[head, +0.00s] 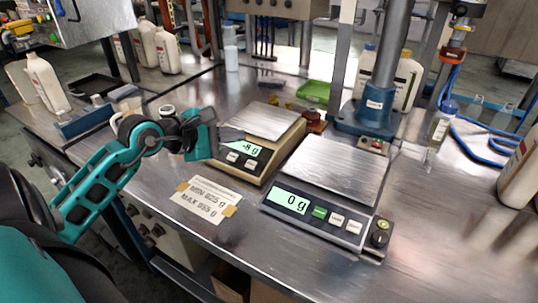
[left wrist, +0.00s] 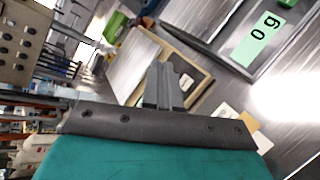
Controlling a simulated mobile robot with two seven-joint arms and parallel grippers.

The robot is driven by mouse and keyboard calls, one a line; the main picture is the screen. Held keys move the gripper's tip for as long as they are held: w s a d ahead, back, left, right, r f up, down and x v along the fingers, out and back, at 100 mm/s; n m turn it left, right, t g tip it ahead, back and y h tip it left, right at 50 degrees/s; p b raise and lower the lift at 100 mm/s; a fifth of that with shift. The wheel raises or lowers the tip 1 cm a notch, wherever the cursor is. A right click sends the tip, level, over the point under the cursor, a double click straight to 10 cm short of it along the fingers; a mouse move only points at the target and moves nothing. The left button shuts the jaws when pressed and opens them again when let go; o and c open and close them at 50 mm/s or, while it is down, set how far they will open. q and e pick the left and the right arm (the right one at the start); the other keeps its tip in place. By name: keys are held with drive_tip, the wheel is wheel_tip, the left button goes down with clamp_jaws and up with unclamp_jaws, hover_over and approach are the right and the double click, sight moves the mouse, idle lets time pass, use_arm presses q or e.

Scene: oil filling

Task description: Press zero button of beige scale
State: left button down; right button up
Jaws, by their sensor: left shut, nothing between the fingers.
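The beige scale (head: 280,153) stands on the metal bench, with its steel plate (head: 263,121) empty. Its green display reads -8 g, and light buttons (head: 249,164) sit below the display on the front panel. My left gripper (head: 238,134) is shut and empty. It is over the left part of the beige scale, above and behind the buttons in the picture, and covers part of the display area. My right gripper is not in view.
A grey scale (head: 352,224) reading 0 g stands at right, close to the beige one. A taped paper label (head: 206,200) lies in front. A blue-based column (head: 364,118), a green tray (head: 314,92) and a small bottle (head: 440,125) stand behind. The front bench is mostly clear.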

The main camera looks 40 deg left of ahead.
use_arm(q)
drive_tip(key=b, duration=0.5)
hover_over(251, 164)
drive_tip(key=s, duration=0.3)
wheel_tip(251, 164, down, 7)
drive_tip(key=shift+w+f+b, duration=0.15)
drive_tip(key=shift+f+b, duration=0.25)
drive_tip(key=shift+b, duration=0.2)
drive_tip(key=shift+w+f, duration=0.15)
drive_tip(key=shift+f, duration=0.05)
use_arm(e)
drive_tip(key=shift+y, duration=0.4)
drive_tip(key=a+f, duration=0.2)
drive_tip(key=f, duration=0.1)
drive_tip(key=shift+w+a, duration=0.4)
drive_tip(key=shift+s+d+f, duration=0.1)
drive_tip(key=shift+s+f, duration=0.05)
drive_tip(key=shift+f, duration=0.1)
use_arm(q)
drive_tip(key=shift+w+f+b, duration=0.1)
drive_tip(key=shift+f+b, duration=0.3)
drive_tip(key=shift+b, duration=0.2)
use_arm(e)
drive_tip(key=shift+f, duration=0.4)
